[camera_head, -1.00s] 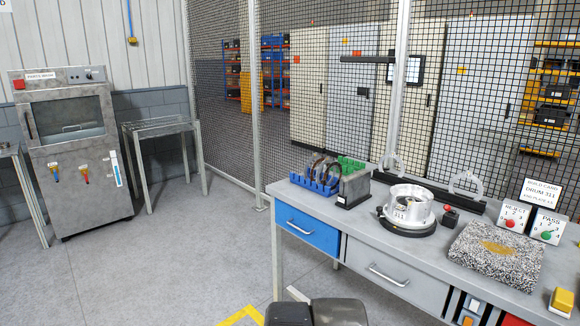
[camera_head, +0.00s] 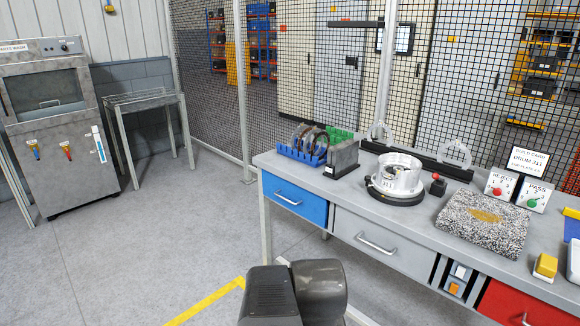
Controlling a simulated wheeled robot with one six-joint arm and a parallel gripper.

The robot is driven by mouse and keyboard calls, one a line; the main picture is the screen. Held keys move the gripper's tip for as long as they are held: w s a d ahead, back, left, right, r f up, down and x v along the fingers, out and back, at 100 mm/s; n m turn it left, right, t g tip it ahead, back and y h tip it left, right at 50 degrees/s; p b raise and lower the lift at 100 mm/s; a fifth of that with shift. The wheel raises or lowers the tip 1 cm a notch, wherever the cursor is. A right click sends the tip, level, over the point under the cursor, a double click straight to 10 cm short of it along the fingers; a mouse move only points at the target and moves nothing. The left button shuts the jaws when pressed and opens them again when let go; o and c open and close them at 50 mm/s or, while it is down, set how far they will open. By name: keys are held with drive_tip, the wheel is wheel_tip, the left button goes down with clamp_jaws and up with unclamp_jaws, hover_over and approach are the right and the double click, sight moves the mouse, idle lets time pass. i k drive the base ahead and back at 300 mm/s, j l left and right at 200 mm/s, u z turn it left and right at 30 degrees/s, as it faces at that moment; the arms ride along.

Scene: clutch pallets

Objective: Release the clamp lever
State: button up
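A silver drum (camera_head: 398,176) marked 311 sits on a black round base (camera_head: 394,195) on the workbench. Just right of it stands a small black block with a red ball knob (camera_head: 438,181). This may be the clamp lever, but it is too small to tell, and its position cannot be read. My gripper is out of view. Only a dark rounded part of my arm shows at the bottom centre, in front of the bench and well apart from the drum.
The workbench (camera_head: 352,206) carries a blue rack (camera_head: 300,154) with dark rings, a grey block (camera_head: 342,158), a speckled mat (camera_head: 485,222), REJECT (camera_head: 500,184) and PASS (camera_head: 535,194) boxes and a yellow block (camera_head: 545,265). Mesh fencing stands behind.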

sight(435, 176)
drive_tip(key=z, duration=1.25)
